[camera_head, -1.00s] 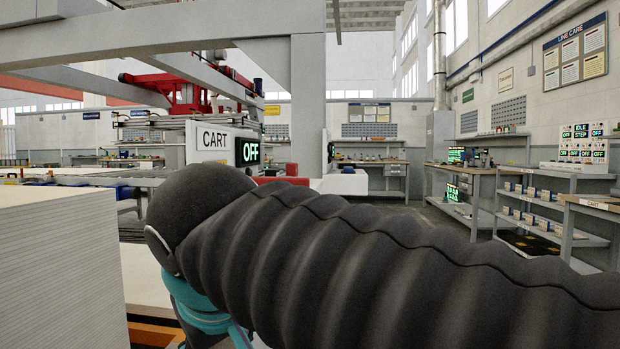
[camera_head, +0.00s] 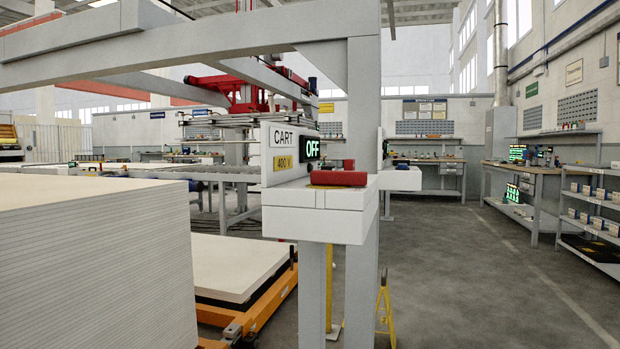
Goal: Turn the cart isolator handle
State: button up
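The cart isolator is a light box (camera_head: 320,214) on the gantry post. A white panel behind it reads CART (camera_head: 284,138), with a yellow 400 V label (camera_head: 284,162) below. A dark display beside it reads OFF (camera_head: 313,149) in green. A red handle (camera_head: 339,178) lies horizontal on top of the box, pointing to the right. My gripper and arm are out of this view, so I cannot see its fingers or what it holds.
A tall stack of white boards (camera_head: 95,270) stands at the left. An orange cart (camera_head: 262,312) with a board on it is beside the post. A yellow stand (camera_head: 385,312) is behind the post. Open floor (camera_head: 470,280) lies to the right, before shelves (camera_head: 590,215).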

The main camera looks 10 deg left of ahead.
aim_at(359, 178)
jog(key=u, duration=0.5)
jog(key=k, duration=1.15)
jog(key=z, duration=0.25)
jog(key=i, duration=0.65)
jog(key=z, duration=1.1)
jog(key=i, duration=0.95)
jog(key=u, duration=0.5)
jog(key=i, duration=0.9)
jog(key=u, duration=0.9)
